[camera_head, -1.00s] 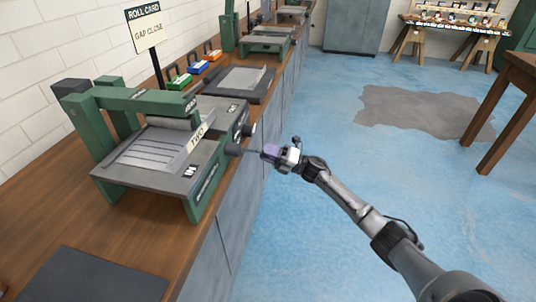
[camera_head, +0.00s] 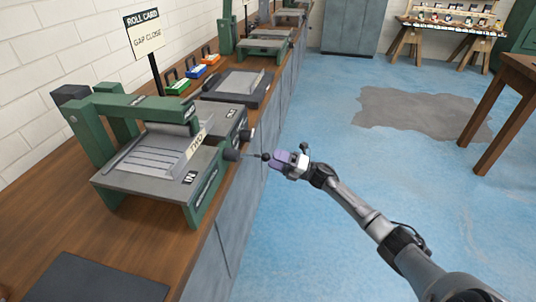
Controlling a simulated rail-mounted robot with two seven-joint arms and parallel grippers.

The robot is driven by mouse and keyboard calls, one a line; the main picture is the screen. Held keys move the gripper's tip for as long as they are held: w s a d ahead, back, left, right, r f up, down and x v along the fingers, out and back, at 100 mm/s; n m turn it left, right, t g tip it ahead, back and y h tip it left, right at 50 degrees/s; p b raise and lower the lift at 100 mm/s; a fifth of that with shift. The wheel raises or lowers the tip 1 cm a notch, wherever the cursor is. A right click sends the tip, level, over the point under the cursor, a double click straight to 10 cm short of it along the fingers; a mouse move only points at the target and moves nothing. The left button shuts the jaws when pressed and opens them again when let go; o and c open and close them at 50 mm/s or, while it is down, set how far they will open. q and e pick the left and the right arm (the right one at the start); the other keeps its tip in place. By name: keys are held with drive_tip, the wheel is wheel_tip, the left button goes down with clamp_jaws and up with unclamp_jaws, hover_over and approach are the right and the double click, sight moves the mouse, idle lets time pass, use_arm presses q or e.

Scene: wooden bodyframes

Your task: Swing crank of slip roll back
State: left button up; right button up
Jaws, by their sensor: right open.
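The slip roll (camera_head: 160,182) is a green and grey machine on the wooden bench at the left, with a "TWO" label and an "IN" label. Its crank shows as a thin dark rod running right from a black hub (camera_head: 231,154) to a small dark knob (camera_head: 266,156). I cannot tell whether the fingers touch the knob. My left gripper is not in view.
A "ROLL CARD / GAP CLOSE" sign (camera_head: 144,33) stands behind the machine. A dark mat (camera_head: 85,280) lies in front of it on the bench. More machines (camera_head: 262,47) stand farther along. The blue floor (camera_head: 320,235) beside the bench is open.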

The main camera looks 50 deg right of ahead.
drive_tip(key=p+v, duration=0.2)
drive_tip(key=v, duration=0.8)
idle(0.3)
